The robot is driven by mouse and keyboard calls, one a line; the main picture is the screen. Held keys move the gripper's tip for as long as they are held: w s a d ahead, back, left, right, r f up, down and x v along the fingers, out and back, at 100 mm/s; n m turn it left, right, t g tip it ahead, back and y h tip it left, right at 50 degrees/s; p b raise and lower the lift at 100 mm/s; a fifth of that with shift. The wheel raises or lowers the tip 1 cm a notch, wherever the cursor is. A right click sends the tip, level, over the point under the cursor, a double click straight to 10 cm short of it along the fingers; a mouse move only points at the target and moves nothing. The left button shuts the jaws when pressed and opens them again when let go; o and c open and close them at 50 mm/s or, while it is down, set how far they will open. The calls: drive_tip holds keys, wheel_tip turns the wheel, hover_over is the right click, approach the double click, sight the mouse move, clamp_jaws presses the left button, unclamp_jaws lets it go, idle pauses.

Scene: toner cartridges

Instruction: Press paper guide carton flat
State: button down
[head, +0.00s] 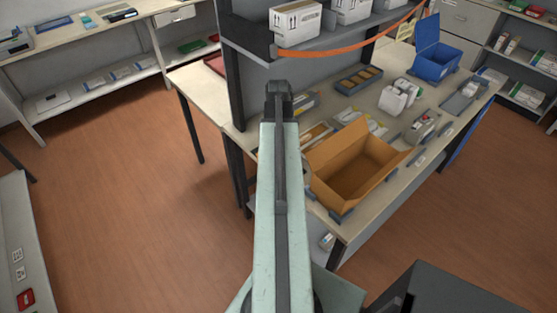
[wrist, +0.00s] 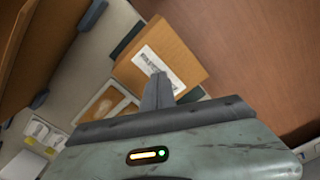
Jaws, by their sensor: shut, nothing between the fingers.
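A small brown carton with a white printed label (wrist: 165,55) lies in the wrist view, just beyond my gripper (wrist: 157,82). Its print is too small to read, so I cannot tell for sure that it is the paper guide carton. The gripper's fingers are shut and empty, and their tip overlaps the carton's near side in the picture. I cannot tell whether they touch it. In the head view my arm reaches forward over the bench's left end and hides what lies beneath. A large open brown box (head: 350,180) stands on the bench to its right.
A grey shelf with white boxes (head: 295,22) rises behind my arm. The open box's side (wrist: 30,50) fills the wrist view's upper left. Floor is clear at left.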

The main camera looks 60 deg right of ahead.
drive_tip(key=shift+f, duration=0.1)
drive_tip(key=shift+f+b, duration=0.8)
drive_tip(key=shift+b, duration=0.05)
drive_tip(key=shift+r, duration=0.15)
drive_tip(key=shift+w, duration=0.1)
drive_tip(key=shift+w+d+f+b, duration=0.2)
drive_tip(key=shift+w+f+b, duration=0.25)
drive_tip(key=shift+w, duration=0.2)
drive_tip(key=shift+f, duration=0.1)
drive_tip(key=shift+w+d+f+b, duration=0.2)
drive_tip(key=shift+w+f+b, duration=0.25)
drive_tip(key=shift+f+b, duration=0.1)
drive_tip(key=shift+w+d, duration=0.1)
drive_tip(key=shift+w, duration=0.1)
